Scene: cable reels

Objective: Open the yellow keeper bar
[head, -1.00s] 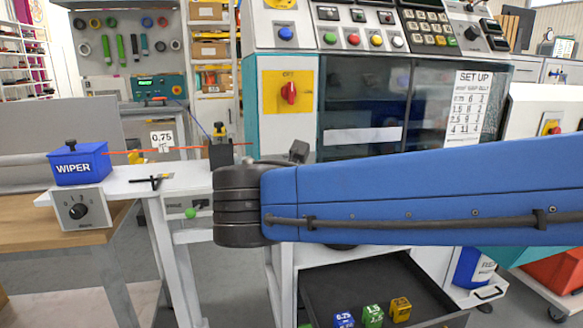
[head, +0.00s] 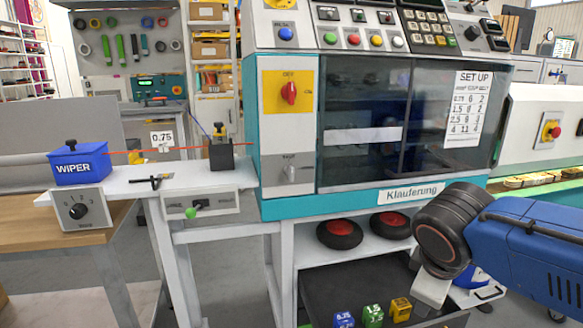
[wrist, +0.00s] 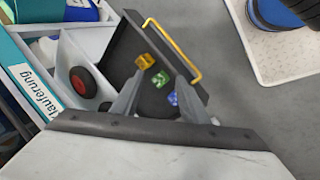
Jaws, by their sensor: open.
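The yellow keeper bar (wrist: 176,47) shows in the wrist view. It is a thin bar with bent ends along one edge of the black tray (wrist: 122,48). I cannot make it out in the head view. My gripper (wrist: 159,76) is open, its two grey fingers pointing toward the tray. The bar lies beyond the fingertips, apart from them as far as I can see. Nothing is between the fingers' grip; the blocks seen past them lie in the tray. In the head view my gripper is not clearly visible.
The tray holds a yellow block (head: 400,309), a green block (head: 373,315) and a blue block (head: 344,320). Black reels with red centres (head: 340,233) sit on the shelf above.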

